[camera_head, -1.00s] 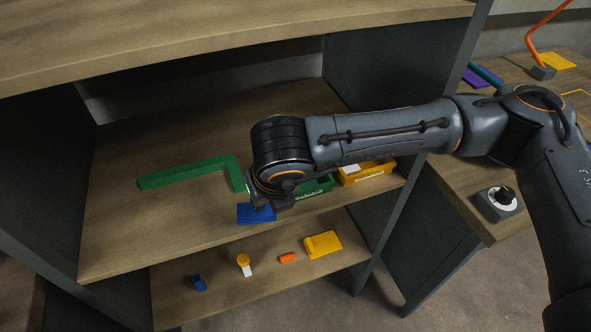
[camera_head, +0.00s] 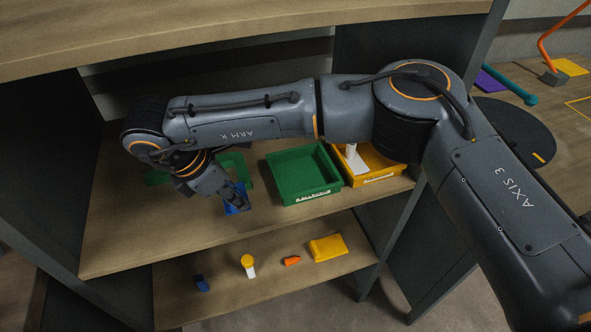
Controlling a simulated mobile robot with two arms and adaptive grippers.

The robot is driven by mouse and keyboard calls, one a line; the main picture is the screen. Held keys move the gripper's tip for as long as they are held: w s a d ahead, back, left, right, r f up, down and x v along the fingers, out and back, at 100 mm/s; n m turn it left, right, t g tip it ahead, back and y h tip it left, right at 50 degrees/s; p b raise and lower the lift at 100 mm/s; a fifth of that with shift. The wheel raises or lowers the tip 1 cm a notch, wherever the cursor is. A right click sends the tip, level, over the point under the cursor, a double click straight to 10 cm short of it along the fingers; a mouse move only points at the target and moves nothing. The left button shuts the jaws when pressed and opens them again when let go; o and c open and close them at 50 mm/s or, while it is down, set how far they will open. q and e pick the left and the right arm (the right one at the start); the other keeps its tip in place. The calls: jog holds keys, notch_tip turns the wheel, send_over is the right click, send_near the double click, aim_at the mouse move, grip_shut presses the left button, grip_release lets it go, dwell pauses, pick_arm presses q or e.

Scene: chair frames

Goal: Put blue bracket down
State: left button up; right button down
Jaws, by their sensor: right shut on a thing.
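The blue bracket (camera_head: 229,209) is at the middle shelf, left of the green bin. My right gripper (camera_head: 236,199) is shut on it, pointing down and to the right; the fingers hide part of it. I cannot tell whether the bracket touches the shelf (camera_head: 125,235). My left gripper is not in view.
A green angled piece (camera_head: 234,163) lies behind my right wrist, partly hidden. A green bin (camera_head: 300,172) and a yellow bin (camera_head: 379,172) holding a white item stand to the right. The lower shelf (camera_head: 225,292) holds several small parts. The middle shelf's front left is clear.

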jog(key=w+d+p, duration=0.1)
jog(key=w+d, duration=0.1)
jog(key=d, duration=0.1)
jog(key=w+d, duration=0.3)
jog(key=w+d+p, duration=0.1)
jog(key=w+d, duration=0.1)
jog(key=d, duration=0.2)
jog(key=shift+w+d+p, duration=0.1)
jog(key=shift+w+p, duration=0.1)
jog(key=shift+p, duration=0.1)
jog(key=shift+w+d+r, duration=0.1)
jog(key=shift+w+d, duration=0.25)
jog(key=shift+d, duration=0.1)
notch_tip(320, 180, down, 3)
jog(key=shift+s+r+p, duration=0.1)
jog(key=shift+p, duration=0.6)
jog(key=shift+f, duration=0.4)
jog(key=shift+a, duration=0.1)
jog(key=shift+f, duration=0.1)
jog(key=c, duration=1.5)
grip_release()
